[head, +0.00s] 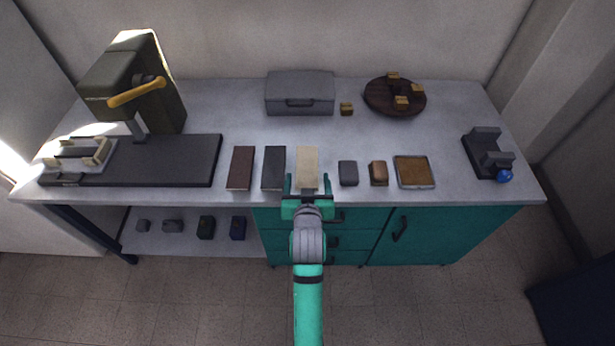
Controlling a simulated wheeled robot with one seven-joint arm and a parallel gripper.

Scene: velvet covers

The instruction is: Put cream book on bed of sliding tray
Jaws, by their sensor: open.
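The cream book (307,162) lies flat on the bench top near the front edge, beside a dark grey book and a brown book. My gripper (303,184) is open, with its teal fingers at the near end of the cream book; I cannot tell whether they touch it. The sliding tray (83,155) is at the far left of the bench, on a long dark base plate (185,160). It has cream blocks at its sides, and its bed between them looks empty. A dark green press with a yellow lever (137,92) stands behind the plate.
The dark grey book (273,168) and brown book (241,168) lie left of the cream book. A grey block (348,173), a brown block (379,173) and a shallow tray (414,172) lie right. A grey case (300,93) and round board (395,97) stand behind. The bench middle is clear.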

